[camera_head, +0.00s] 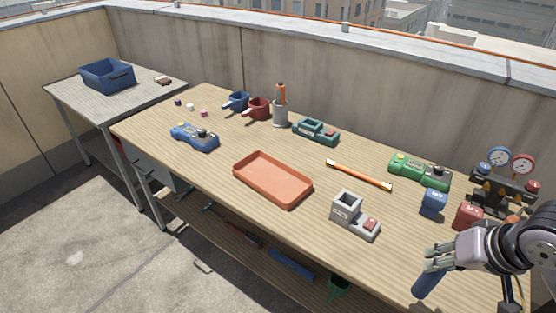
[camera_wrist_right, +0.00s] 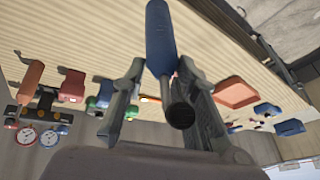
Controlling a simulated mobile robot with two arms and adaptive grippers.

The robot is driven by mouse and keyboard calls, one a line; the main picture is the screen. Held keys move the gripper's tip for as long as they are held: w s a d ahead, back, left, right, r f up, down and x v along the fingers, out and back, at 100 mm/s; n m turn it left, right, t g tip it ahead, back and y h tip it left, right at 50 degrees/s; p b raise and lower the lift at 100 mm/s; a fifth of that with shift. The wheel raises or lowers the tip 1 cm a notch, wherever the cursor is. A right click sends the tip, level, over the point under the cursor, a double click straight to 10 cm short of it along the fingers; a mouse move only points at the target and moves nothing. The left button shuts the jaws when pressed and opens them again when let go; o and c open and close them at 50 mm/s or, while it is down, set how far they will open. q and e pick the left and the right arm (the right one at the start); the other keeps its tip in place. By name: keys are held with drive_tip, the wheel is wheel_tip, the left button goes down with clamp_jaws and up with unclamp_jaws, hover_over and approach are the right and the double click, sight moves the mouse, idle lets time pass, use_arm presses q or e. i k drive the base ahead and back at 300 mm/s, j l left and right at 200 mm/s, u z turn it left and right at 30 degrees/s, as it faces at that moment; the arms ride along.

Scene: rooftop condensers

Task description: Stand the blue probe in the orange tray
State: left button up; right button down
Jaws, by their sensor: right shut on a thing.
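My right gripper (camera_head: 436,260) is at the lower right, above the bench's front edge area. It is shut on the blue probe (camera_head: 428,284), whose blue body hangs below the fingers. In the right wrist view the blue probe (camera_wrist_right: 160,40) lies between the two fingers (camera_wrist_right: 160,88), with a dark round end towards the camera. The orange tray (camera_head: 272,180) lies empty and flat near the middle of the bench, well to the left of the gripper; it also shows in the right wrist view (camera_wrist_right: 237,93). My left gripper is not in view.
A grey holder with a red block (camera_head: 352,214) stands between tray and gripper. An orange stick (camera_head: 358,175), a green meter (camera_head: 419,170), a blue block (camera_head: 433,202), a red block (camera_head: 468,215) and a gauge set (camera_head: 500,182) stand nearby. A blue meter (camera_head: 194,136) lies left of the tray.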

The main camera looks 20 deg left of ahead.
sight(271, 180)
drive_tip(key=i+u, duration=0.3)
drive_tip(key=i, duration=0.2)
drive_tip(key=i+l+u, duration=0.35)
drive_tip(key=i+j, duration=0.1)
drive_tip(key=i, duration=0.05)
